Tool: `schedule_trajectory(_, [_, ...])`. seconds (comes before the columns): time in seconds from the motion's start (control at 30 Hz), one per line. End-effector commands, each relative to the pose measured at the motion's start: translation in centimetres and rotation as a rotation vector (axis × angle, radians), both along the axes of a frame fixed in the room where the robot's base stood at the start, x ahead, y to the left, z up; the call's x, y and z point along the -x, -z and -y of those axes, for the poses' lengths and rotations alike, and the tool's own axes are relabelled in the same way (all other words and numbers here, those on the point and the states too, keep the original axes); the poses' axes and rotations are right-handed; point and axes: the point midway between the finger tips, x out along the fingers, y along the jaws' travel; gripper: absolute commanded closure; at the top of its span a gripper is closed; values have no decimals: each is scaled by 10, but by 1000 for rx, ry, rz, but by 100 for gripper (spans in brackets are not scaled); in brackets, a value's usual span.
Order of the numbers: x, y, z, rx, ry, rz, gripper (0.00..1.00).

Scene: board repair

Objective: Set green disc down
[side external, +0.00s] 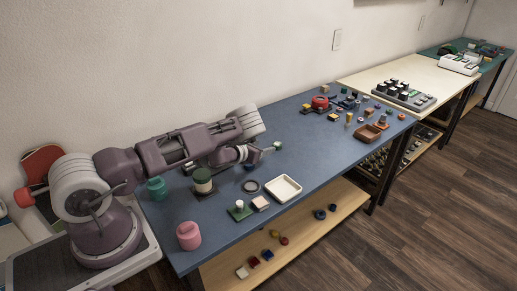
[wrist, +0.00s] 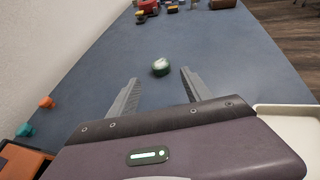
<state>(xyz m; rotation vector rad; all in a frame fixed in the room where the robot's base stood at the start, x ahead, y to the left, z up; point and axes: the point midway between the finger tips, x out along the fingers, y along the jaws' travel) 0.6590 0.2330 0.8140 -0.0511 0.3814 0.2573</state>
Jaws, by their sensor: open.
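A green disc (wrist: 160,67) with a pale top shows in the wrist view, on the blue table just beyond and between my fingertips. A small green item, probably the same disc, shows in the side view (side external: 278,145) at the end of my arm. My gripper (wrist: 159,77) is open, with its two grey fingers spread apart and nothing clamped between them. In the side view my gripper (side external: 266,150) is low over the table and small, so the gap to the disc cannot be judged there.
A white tray (side external: 283,189) lies near the front edge, beside a dark ring (side external: 251,186) and a green board with a peg (side external: 239,210). Clear blue table (wrist: 210,45) surrounds the disc; several small parts lie farther back.

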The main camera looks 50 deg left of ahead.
Motion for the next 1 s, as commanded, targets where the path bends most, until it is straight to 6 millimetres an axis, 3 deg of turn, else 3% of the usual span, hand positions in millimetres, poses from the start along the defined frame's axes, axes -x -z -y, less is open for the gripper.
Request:
schedule_trajectory(0.2, [21, -8, 5, -1, 0, -1, 42])
schedule_trajectory(0.37, [17, -23, 2, 47, -55, 23, 42])
schedule_trajectory(0.47, [7, -71, -9, 240, -256, 106, 42])
schedule_trajectory(0.6, [15, -156, -2, 730, -643, 262, 42])
schedule_trajectory(0.67, [28, -191, 15, 968, -794, 314, 42])
schedule_trajectory(0.77, [62, -247, 63, 1367, -1025, 361, 42])
schedule_trajectory(0.87, [115, -298, 125, 1721, -1237, 340, 42])
schedule_trajectory(0.97, [189, -338, 188, 1984, -1443, 279, 42])
schedule_trajectory(1.0, [222, -348, 210, 2058, -1527, 254, 42])
